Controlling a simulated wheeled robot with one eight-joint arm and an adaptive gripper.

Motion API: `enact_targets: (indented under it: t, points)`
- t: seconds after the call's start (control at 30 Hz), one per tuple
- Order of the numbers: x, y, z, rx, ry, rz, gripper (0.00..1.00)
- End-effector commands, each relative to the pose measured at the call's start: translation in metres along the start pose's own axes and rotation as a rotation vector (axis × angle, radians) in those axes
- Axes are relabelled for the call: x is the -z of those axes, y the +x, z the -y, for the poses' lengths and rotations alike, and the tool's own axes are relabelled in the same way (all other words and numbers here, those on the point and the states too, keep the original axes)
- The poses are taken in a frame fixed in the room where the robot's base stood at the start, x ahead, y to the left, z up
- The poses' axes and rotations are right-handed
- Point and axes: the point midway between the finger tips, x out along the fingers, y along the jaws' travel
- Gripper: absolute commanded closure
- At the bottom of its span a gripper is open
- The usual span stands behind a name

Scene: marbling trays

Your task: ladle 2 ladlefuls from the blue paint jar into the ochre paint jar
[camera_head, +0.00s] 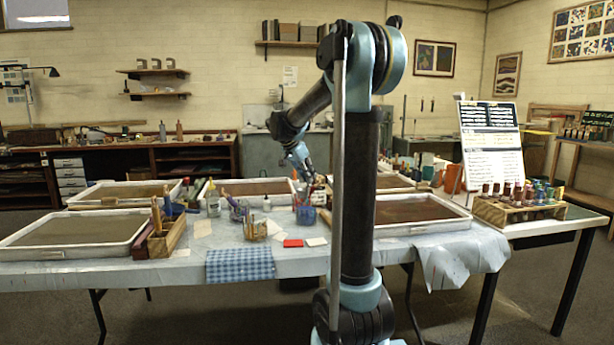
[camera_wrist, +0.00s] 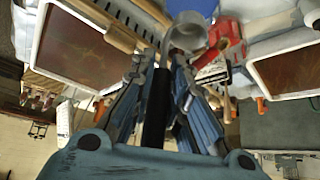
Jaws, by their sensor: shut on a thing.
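My gripper (camera_head: 308,177) is over the middle of the table, above a blue container (camera_head: 306,214) with sticks or brushes showing at it. In the wrist view my gripper (camera_wrist: 161,62) is shut on a dark upright handle (camera_wrist: 155,112), which looks like the ladle's. A grey round cup (camera_wrist: 187,36), likely the ladle's bowl, shows just beyond the fingertips. A blue surface (camera_wrist: 192,6) lies behind it at the top edge; I cannot tell whether it is the blue paint jar. I cannot make out the ochre paint jar for certain, nor whether the cup holds paint.
White-rimmed trays stand at left (camera_head: 130,247) and right (camera_head: 440,228), with more behind. A rack of small bottles (camera_head: 520,212) is at right. My arm hides part of the table.

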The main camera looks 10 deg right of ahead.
Motion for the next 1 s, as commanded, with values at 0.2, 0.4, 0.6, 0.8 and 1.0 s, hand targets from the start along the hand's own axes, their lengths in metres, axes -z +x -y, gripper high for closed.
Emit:
enact_targets:
  t: [0.2,0.4,0.6,0.8,1.0]
  points:
    - [-0.005,0.012,-0.002,-0.002,0.003,0.001,1.0]
    - [-0.012,0.024,-0.002,-0.002,0.004,0.001,1.0]
    - [-0.02,0.036,-0.002,-0.002,0.004,0.001,1.0]
    - [-0.028,0.048,-0.002,-0.002,0.004,0.001,1.0]
    - [-0.036,0.06,-0.002,-0.002,0.004,0.001,1.0]
